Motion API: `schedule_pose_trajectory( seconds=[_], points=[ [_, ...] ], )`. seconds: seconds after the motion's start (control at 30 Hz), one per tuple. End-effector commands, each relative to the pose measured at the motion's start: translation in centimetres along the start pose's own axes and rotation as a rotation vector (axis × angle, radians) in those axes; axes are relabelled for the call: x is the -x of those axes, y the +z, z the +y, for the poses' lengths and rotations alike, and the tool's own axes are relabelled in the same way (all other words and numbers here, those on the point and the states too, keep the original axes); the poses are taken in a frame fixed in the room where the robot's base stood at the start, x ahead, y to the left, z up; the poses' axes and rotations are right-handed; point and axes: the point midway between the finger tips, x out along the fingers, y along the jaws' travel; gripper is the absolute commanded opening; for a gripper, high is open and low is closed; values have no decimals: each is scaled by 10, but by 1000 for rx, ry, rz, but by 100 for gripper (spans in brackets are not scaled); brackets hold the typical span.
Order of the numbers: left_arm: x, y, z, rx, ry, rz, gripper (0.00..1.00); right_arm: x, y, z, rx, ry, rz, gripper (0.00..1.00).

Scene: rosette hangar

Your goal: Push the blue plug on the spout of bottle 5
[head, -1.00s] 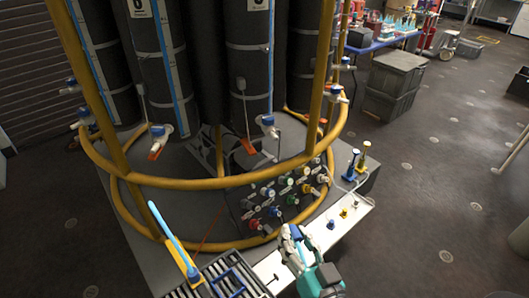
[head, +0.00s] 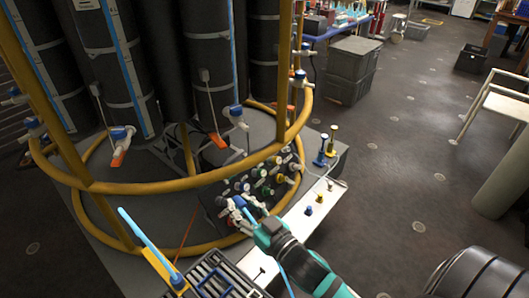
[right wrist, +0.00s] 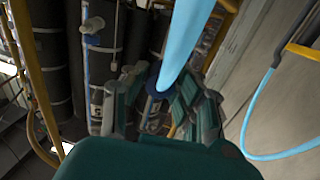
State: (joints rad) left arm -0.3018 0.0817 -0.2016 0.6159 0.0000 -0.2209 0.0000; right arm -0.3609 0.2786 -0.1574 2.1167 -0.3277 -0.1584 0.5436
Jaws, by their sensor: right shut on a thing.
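My right gripper (head: 240,204) reaches in from the lower right in the head view, its fingertips in front of the valve panel. It is shut on a small dark blue thing, apparently the blue plug (right wrist: 154,77), which shows between the fingers in the right wrist view. My left gripper is not in view.
A white ledge (head: 292,227) carries a blue-topped piece (head: 308,211) and a yellow one. Yellow ring rails (head: 150,186) surround the black bottles (head: 115,70). A light blue tube (right wrist: 185,40) crosses the right wrist view. Open floor lies to the right.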

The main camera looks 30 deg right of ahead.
Motion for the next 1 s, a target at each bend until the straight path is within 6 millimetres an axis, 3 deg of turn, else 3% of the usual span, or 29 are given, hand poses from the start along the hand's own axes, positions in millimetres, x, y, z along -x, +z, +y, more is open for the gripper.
schedule_pose_trajectory(
  seconds=[0.03,0.2,0.4,0.6,1.0],
  points=[
    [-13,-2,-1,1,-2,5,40,-24,10,21,63,-8,6,0],
    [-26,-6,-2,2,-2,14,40,-76,5,89,185,31,3,0],
    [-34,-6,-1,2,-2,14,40,-105,-17,151,262,99,-7,0],
    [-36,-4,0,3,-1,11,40,-112,-27,170,280,124,-14,0],
    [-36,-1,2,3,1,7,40,-114,-27,171,280,125,-13,0]
  ],
)
